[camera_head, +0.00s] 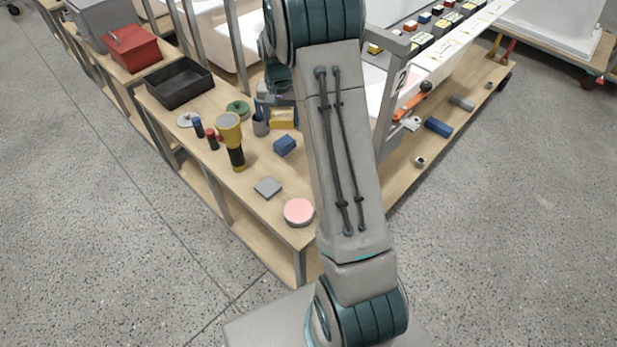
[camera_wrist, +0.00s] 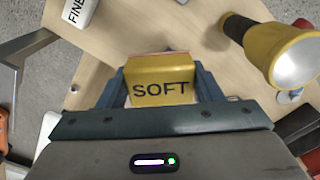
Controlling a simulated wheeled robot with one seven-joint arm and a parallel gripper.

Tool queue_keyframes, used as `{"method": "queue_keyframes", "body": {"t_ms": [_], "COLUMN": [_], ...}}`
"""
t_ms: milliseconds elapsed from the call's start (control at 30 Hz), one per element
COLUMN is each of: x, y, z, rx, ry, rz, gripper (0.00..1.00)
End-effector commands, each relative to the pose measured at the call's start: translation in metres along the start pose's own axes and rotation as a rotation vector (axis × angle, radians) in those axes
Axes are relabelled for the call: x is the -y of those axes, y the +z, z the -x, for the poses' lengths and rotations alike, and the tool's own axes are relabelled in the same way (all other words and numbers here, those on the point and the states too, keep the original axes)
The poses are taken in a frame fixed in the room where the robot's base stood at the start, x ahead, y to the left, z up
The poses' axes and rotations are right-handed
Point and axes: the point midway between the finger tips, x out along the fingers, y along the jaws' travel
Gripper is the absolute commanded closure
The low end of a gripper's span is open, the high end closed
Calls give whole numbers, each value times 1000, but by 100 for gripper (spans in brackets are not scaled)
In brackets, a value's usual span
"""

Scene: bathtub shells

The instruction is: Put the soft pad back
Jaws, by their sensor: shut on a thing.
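The soft pad is a yellow block marked "SOFT" (camera_wrist: 162,92) with a thin pinkish strip along its far edge in the wrist view. My gripper (camera_wrist: 162,80) is shut on it, one blue-grey finger on each side. In the head view a yellow block that looks like this pad (camera_head: 282,119) shows just left of my arm, above the wooden shelf top (camera_head: 215,110). My arm hides much of the gripper there. I cannot tell whether the pad touches the shelf or is held over it.
A yellow torch (camera_head: 230,135) stands nearby; it also shows in the wrist view (camera_wrist: 275,45). A block marked "FINE" (camera_wrist: 80,12) lies beyond the pad.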

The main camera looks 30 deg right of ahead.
Motion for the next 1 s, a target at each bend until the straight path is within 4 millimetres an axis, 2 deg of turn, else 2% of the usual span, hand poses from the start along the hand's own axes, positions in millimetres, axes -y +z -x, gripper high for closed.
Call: {"method": "queue_keyframes", "body": {"t_ms": [33, 100, 333, 533, 700, 800, 1000], "x": [-10, -22, -68, -104, -122, -125, -114], "y": [-14, -29, -73, -98, -108, -108, -87], "z": [-20, -28, -54, -68, -72, -72, -86], "rx": [-4, -4, -4, -4, -2, -1, 0], "ry": [-1, -1, -1, -1, 0, 1, 1], "rz": [-61, -143, -412, -606, -697, -719, -722], "gripper": [62, 62, 62, 62, 62, 62, 62]}}
